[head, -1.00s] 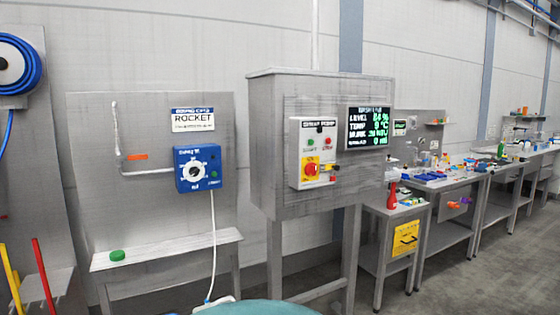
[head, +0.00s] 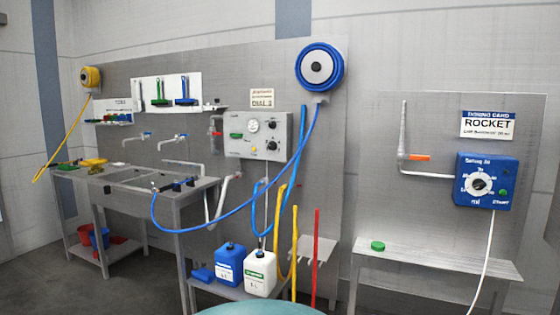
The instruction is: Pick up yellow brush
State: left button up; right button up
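A small yellow item (head: 94,162) lies on the left end of the steel sink table (head: 150,190) in the head view. It is too small to tell whether it is the yellow brush. A green brush (head: 158,92) and a blue brush (head: 183,89) hang on a white wall panel (head: 141,94) above the table, with no yellow brush visible beside them. Neither of my grippers is in view.
A blue hose reel (head: 320,66) and a yellow hose reel (head: 91,77) hang on the wall. A blue canister (head: 230,268) and a white canister (head: 260,273) stand low in the middle. A steel bench (head: 440,262) is at right. Floor at left front looks clear.

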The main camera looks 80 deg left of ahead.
aim_at(96, 169)
jog(key=u, duration=3.8)
jog(key=i+j+u, duration=0.1)
jog(key=i+u, duration=0.35)
jog(key=i, duration=4.15)
jog(key=i+z, duration=0.25)
jog(key=i, duration=0.2)
jog(key=i+j+z, duration=0.25)
jog(key=i, duration=0.15)
jog(key=i+j+z, duration=0.25)
jog(key=i, duration=0.2)
